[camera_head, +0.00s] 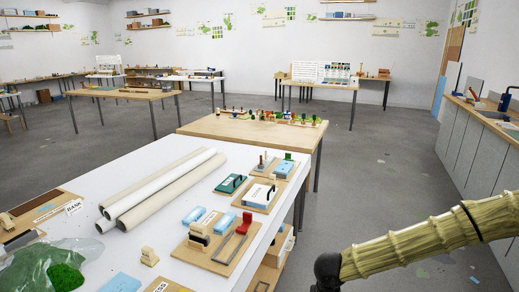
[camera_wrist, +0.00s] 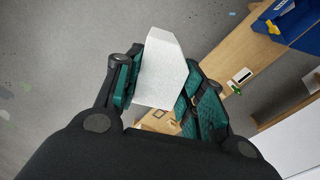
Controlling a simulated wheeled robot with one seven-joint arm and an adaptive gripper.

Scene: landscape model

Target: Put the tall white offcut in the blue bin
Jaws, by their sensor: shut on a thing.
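In the wrist view my gripper (camera_wrist: 160,78) is shut on the tall white offcut (camera_wrist: 162,60), a pale block with a sloped corner, held between its two teal pads. The offcut is clear of any surface as far as I can see, over the floor and a lower wooden surface. The blue bin (camera_wrist: 272,28) is at the top right of the wrist view, on a wooden top and cut by the frame; a yellow thing shows in it. The gripper and offcut are not visible in the head view.
In the head view a white table (camera_head: 150,175) holds long rolls (camera_head: 160,190), wooden boards and a bag of green material. A wooden table (camera_head: 255,130) with small coloured pieces stands behind it. Floor (camera_head: 375,190) is clear to the right, up to grey cabinets (camera_head: 480,150).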

